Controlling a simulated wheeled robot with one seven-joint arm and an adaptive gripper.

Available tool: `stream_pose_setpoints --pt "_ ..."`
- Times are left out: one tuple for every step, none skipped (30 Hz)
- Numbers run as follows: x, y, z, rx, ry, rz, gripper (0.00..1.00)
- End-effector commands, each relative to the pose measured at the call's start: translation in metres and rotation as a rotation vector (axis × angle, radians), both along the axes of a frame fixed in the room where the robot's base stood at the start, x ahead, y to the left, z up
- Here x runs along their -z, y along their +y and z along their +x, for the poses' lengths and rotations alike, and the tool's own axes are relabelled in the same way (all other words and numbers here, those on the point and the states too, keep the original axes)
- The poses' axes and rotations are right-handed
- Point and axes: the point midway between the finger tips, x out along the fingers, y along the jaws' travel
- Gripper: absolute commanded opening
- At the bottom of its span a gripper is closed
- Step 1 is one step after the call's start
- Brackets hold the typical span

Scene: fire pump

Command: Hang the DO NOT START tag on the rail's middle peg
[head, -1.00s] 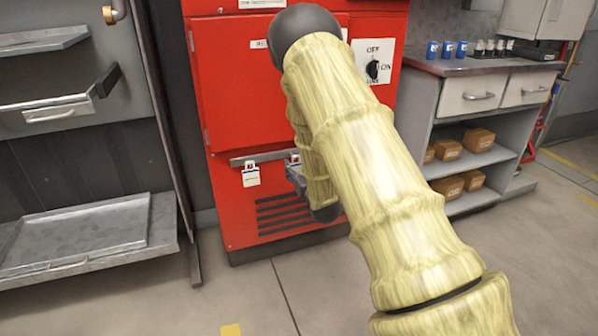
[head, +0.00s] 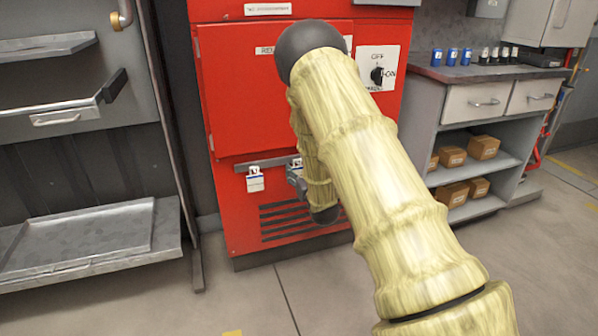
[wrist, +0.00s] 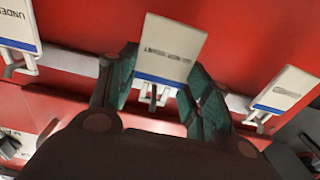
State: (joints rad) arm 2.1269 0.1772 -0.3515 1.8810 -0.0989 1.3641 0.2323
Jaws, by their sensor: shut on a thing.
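A white tag with a blue stripe (wrist: 165,50) is between the green-padded fingers of my gripper (wrist: 160,88), which is shut on it. Its printing is too small to read. The grey rail (wrist: 70,61) runs behind the fingers in the wrist view, and also shows on the red cabinet in the head view (head: 263,164). A small hook or peg shape shows just below the held tag; I cannot tell whether the tag is on it. In the head view my gripper (head: 296,182) is at the rail, mostly hidden behind my arm.
One tag hangs at the wrist view's right (wrist: 287,90), another, lettered "UNDER", at its left (wrist: 17,27). In the head view a tag (head: 255,180) hangs left of my gripper. A rotary switch (head: 377,75) is on the red cabinet (head: 225,120).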

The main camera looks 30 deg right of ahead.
Motion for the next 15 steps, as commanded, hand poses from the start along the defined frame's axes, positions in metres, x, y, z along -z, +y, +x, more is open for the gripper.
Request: stream_pose_setpoints --pt "0.0001 0.0 0.0 0.0 0.0 0.0 0.33" --pt "0.0001 0.0 0.0 0.0 0.0 0.0 0.33" --pt "0.0001 -0.0001 0.0 0.0 0.0 0.0 0.33" --pt "0.0001 -0.0001 0.0 0.0 0.0 0.0 0.33" --pt "0.0001 -0.0001 0.0 0.0 0.0 0.0 0.33" --pt "0.0 -0.0001 0.0 0.0 0.0 0.0 0.33" --pt "0.0 -0.0001 0.0 0.0 0.0 0.0 0.33" --pt "0.0 -0.0001 0.0 0.0 0.0 0.0 0.33" --pt "0.0 -0.0002 0.0 0.0 0.0 0.0 0.33" --pt "-0.0001 -0.0001 0.0 0.0 0.0 0.0 0.33" --pt "-0.0001 -0.0001 0.0 0.0 0.0 0.0 0.33" --pt "-0.0001 -0.0001 0.0 0.0 0.0 0.0 0.33" --pt "-0.0001 -0.0002 0.0 0.0 0.0 0.0 0.33" --pt "-0.0001 -0.0002 0.0 0.0 0.0 0.0 0.33" --pt "-0.0001 -0.0001 0.0 0.0 0.0 0.0 0.54"
